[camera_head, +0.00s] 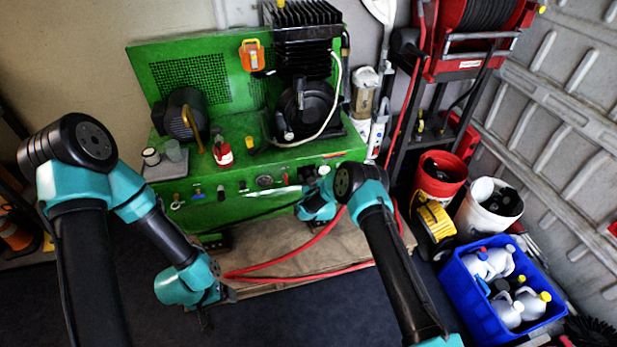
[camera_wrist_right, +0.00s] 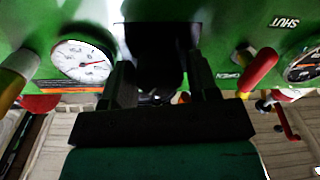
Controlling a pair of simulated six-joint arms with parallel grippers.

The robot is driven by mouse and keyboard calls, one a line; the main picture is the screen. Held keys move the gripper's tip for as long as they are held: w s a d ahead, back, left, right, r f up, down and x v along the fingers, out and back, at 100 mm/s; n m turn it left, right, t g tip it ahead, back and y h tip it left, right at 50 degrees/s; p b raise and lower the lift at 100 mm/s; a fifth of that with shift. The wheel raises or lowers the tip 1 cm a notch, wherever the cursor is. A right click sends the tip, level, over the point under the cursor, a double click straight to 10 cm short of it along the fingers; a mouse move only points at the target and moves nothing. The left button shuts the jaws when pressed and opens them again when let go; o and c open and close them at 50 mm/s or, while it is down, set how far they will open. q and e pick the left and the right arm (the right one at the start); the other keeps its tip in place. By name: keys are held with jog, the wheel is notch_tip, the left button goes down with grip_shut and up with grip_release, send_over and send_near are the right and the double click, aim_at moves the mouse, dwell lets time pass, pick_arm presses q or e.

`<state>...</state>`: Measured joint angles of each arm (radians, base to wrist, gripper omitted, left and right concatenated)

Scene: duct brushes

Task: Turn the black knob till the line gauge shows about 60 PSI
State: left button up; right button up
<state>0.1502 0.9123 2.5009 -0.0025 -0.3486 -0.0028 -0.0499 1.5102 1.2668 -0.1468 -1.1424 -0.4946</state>
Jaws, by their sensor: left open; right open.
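In the right wrist view, the black knob (camera_wrist_right: 167,72) sits on the green panel between the two fingers of my right gripper (camera_wrist_right: 160,88). The fingers are open, one on each side of it; I cannot tell whether they touch it. A round white gauge (camera_wrist_right: 82,62) with a red needle is left of the knob; its numbers are too small to read. A second, dark-rimmed gauge (camera_wrist_right: 303,66) is cut by the right edge. In the head view my right wrist (camera_head: 320,203) hides its fingertips and the knob. My left gripper (camera_head: 222,292) is low, apart from the panel.
The green compressor panel (camera_head: 330,150) also carries a gauge (camera_head: 264,181) and several small valves. In the wrist view a red handle (camera_wrist_right: 260,72) stands right of my fingers. A red hose (camera_head: 300,275) lies below. A blue crate (camera_head: 470,300) of bottles is at the right.

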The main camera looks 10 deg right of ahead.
jog(key=shift+w, duration=0.15)
jog(key=c, duration=0.6)
jog(key=shift+c, duration=0.2)
jog(key=shift+m, duration=0.4)
jog(key=m, duration=1.2)
jog(key=shift+m+t, duration=0.3)
jog(key=shift+m, duration=0.1)
